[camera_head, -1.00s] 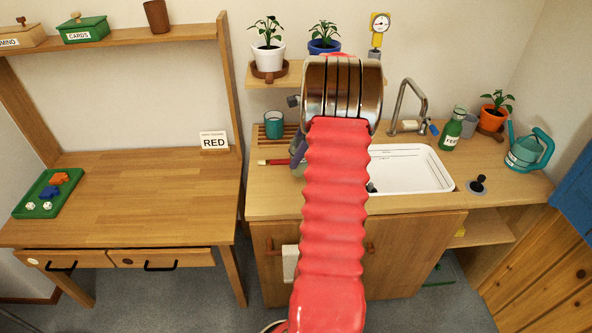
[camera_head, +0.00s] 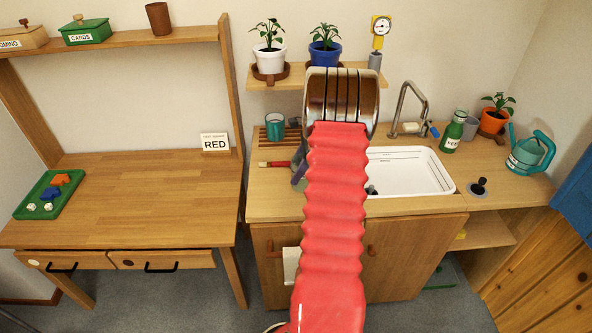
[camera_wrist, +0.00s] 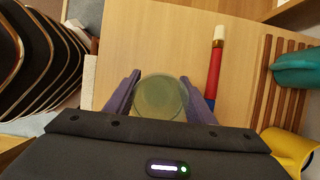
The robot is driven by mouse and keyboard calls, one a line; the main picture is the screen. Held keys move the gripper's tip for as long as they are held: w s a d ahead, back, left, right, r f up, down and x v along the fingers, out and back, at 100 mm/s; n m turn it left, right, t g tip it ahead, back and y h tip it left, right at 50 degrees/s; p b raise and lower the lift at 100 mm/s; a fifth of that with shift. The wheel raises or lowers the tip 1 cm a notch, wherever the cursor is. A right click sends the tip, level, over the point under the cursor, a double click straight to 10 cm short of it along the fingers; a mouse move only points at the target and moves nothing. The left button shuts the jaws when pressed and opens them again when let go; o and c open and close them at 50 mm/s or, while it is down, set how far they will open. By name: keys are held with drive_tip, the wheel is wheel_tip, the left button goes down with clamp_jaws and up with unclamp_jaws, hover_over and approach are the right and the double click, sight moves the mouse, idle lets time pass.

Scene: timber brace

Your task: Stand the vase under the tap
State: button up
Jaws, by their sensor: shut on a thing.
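The vase (camera_wrist: 160,97) shows in the wrist view as a round, pale green, see-through vessel seen from above. My gripper (camera_wrist: 162,90) has its purple fingers on either side of it, shut on it. The wooden counter lies below; I cannot tell if the vase touches it. In the head view my red arm hides most of the gripper and vase; only a purple finger (camera_head: 298,175) shows at the arm's left edge. The grey tap (camera_head: 408,100) arches at the back of the white sink (camera_head: 420,172), to the right of my arm.
A teal cup (camera_head: 275,127) stands on a slatted rack left of my arm. A red-and-blue stick with a pale end (camera_wrist: 215,72) lies beside the vase. A green bottle (camera_head: 453,131), an orange pot (camera_head: 493,121) and a teal watering can (camera_head: 529,155) stand right of the tap.

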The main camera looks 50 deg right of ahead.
drive_tip(key=o, duration=1.3)
drive_tip(key=v, duration=1.2)
